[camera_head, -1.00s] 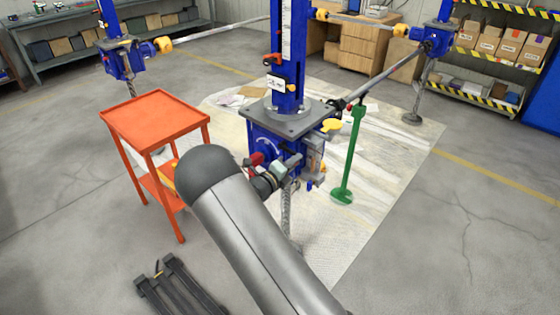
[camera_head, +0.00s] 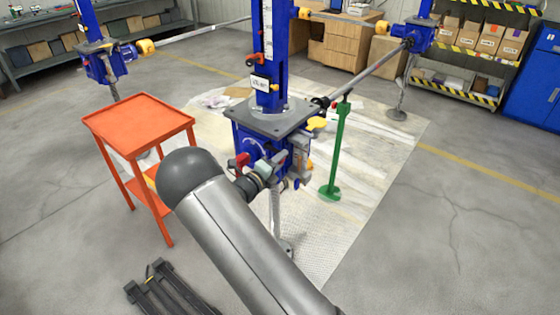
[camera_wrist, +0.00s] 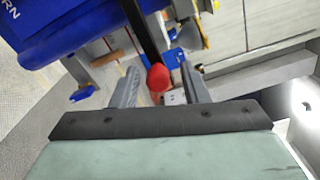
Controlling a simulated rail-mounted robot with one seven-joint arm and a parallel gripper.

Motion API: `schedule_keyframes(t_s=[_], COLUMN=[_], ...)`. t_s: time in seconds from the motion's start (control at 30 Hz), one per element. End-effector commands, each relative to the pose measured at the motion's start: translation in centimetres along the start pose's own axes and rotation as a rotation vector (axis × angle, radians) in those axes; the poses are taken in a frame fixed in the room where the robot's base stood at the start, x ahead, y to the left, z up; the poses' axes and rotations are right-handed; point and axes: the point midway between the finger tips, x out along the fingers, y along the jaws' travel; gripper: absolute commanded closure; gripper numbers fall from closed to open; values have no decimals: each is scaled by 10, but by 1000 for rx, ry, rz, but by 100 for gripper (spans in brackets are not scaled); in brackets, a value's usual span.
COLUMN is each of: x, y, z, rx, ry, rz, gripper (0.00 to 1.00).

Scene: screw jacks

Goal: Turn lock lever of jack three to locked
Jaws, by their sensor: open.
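A blue screw jack (camera_head: 262,140) stands in the middle of the head view, with a grey top plate and a tall blue column; its label is too small to read. In the wrist view a black lever with a red knob (camera_wrist: 158,77) reaches down between the fingers of my gripper (camera_wrist: 158,86). The fingers are open, one on each side of the knob, with gaps visible. In the head view my gripper (camera_head: 278,158) is close against the jack's front. A red part (camera_head: 243,160) shows to its left; I cannot tell whether it is the same knob.
An orange cart (camera_head: 140,122) stands left of the jack. A green stand (camera_head: 337,150) under a connecting shaft (camera_head: 370,70) is to the right. Dark bars (camera_head: 165,290) lie on the floor in front. Two further jacks stand behind. Open floor lies at the right.

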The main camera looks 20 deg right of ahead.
Motion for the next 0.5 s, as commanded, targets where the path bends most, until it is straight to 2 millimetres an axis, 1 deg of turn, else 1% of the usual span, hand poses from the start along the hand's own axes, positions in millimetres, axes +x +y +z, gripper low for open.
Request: schedule_keyframes(t_s=[0.17,0.5], x=[-30,-114], y=[3,2], z=[1,0], rx=[0,1], ry=[-4,-4], rz=[3,2], gripper=[59,59])
